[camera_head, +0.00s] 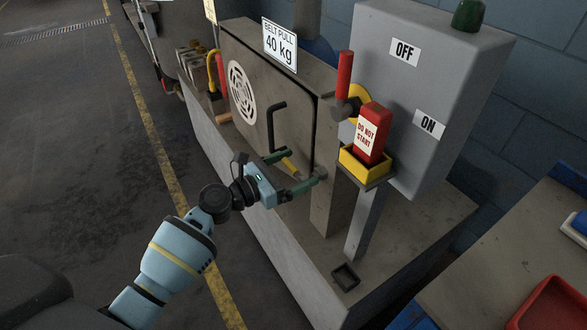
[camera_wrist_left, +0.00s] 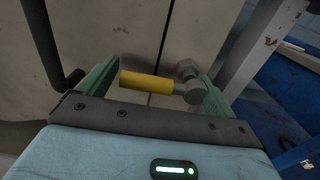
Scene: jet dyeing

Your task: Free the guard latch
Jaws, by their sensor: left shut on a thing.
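The guard latch (camera_head: 288,166) has a yellow grip and a grey metal pivot end, at the lower edge of the belt guard (camera_head: 262,95). In the left wrist view the latch (camera_wrist_left: 146,82) lies crosswise between the green fingers, yellow end at the left finger, metal end at the right one. My left gripper (camera_head: 291,171) is shut on the latch, one finger at each end. The guard is a large grey panel with a round vent and a black bar handle (camera_head: 272,124); it looks closed. My right gripper is out of view.
A red "DO NOT START" block (camera_head: 372,135) stands in a yellow holder (camera_head: 363,170) right of the guard. Behind it is a grey switch box (camera_head: 425,70) with a red lever (camera_head: 344,75). A small black tray (camera_head: 345,277) sits on the ledge. Floor at left is clear.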

